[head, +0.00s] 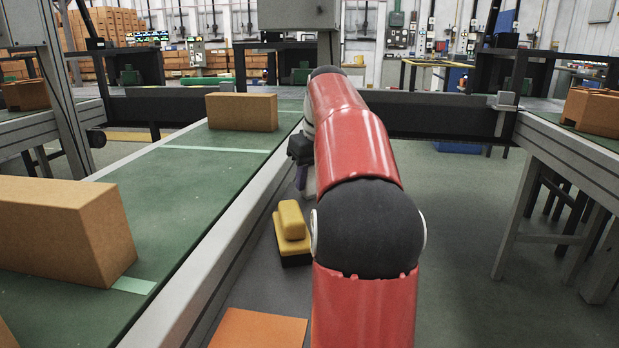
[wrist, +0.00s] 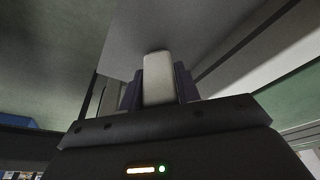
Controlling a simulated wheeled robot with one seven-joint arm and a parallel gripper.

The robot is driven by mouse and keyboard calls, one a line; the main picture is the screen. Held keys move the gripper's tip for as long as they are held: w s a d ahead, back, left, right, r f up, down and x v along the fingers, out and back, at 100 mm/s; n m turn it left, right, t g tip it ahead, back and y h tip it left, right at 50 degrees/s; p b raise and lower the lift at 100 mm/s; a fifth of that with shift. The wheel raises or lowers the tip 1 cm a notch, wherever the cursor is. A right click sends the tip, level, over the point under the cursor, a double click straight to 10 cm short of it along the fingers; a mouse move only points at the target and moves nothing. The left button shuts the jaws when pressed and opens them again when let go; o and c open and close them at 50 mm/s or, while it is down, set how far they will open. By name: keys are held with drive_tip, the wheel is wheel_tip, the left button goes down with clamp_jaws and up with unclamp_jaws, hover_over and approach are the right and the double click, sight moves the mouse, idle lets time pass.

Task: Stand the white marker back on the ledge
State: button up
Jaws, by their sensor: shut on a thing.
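The white marker (wrist: 157,72) is a pale, blocky upright shape in the wrist view. It sits between the two dark fingers of my gripper (wrist: 158,90), which are shut on it. In the head view my gripper (head: 302,165) is beside the right edge of the green conveyor, partly covered by my red arm. The marker cannot be made out clearly there. A pale grey ledge (head: 222,262) runs along the conveyor's right edge, to the left of my gripper. I cannot tell whether the marker touches anything besides the fingers.
Brown boxes stand on the green conveyor (head: 175,185), one near (head: 70,230) and one farther off (head: 242,112). A yellow block on a black base (head: 291,228) and an orange panel (head: 258,330) are below, right of the ledge. Open floor (head: 465,230) lies right of my arm.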

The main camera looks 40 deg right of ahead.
drive_tip(key=o, duration=0.9)
drive_tip(key=p+v, duration=0.3)
drive_tip(key=v, duration=0.9)
drive_tip(key=shift+r, duration=0.15)
